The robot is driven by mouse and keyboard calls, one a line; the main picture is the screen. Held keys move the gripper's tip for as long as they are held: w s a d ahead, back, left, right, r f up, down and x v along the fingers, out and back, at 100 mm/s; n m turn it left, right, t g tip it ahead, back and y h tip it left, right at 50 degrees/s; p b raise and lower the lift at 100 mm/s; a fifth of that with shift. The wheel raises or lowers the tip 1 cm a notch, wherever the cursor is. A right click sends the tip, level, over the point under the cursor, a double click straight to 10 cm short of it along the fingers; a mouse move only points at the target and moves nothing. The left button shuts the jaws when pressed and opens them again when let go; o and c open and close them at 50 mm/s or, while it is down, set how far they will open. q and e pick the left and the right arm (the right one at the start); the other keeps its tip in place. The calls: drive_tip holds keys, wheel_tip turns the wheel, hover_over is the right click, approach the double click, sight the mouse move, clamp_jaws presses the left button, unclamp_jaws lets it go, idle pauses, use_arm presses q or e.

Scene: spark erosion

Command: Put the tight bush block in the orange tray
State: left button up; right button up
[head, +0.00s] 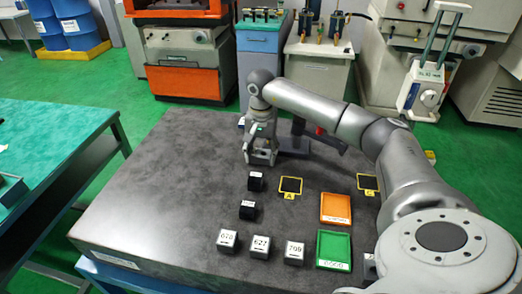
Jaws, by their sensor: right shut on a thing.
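The orange tray (336,208) lies on the dark stone table to the right, and it looks empty. My right gripper (262,158) points down over the table, to the left of and behind the tray. It is shut on a small block, mostly hidden by the fingers. Two black blocks with white labels stand in front of the gripper, one nearer (248,210) and one farther (255,182). Their labels are too small to read, so I cannot tell which block is the tight bush block. My left gripper is not in view.
A green tray (333,251) lies in front of the orange one. Grey numbered blocks (227,242) stand in a row left of it. Yellow-edged black pads A (290,187) and C (367,183) flank the orange tray. A dark stand (294,143) is right of my gripper. The table's left side is clear.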

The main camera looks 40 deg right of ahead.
drive_tip(key=shift+r, duration=0.1)
drive_tip(key=o, duration=1.4)
drive_tip(key=shift+o, duration=0.2)
